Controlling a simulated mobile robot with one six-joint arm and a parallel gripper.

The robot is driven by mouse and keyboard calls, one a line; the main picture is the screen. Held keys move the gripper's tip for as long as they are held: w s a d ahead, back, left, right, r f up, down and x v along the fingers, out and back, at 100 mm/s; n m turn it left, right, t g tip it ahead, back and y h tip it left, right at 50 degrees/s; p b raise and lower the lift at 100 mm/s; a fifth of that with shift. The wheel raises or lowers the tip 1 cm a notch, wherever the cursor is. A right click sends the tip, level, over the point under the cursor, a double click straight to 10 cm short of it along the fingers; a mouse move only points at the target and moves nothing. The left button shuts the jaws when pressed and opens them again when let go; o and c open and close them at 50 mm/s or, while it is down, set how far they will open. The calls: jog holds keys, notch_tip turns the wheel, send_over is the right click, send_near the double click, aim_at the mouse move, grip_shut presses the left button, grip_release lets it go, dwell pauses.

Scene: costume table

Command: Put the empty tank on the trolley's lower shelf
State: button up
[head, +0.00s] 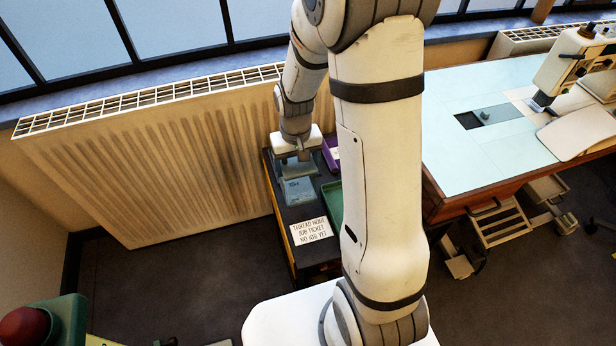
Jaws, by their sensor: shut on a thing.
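My gripper (295,157) points down over the dark top of a narrow stand (281,205), which may be the trolley. It is shut on a blue-grey, see-through thing (298,188), which looks like the tank. The tank is at or just above the dark top; I cannot tell whether it touches. Whether it is empty is too small to tell. My gripper hides part of its upper end. The lower shelf is not clearly visible from here.
A job ticket card (311,229), a green tray (332,201) and a purple box (331,152) share the dark top. A ribbed radiator (160,160) stands close on the left. A sewing table (480,150) is on the right.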

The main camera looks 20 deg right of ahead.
jog(key=shift+f+b, duration=0.35)
jog(key=shift+f, duration=3)
jog(key=o, duration=1.5)
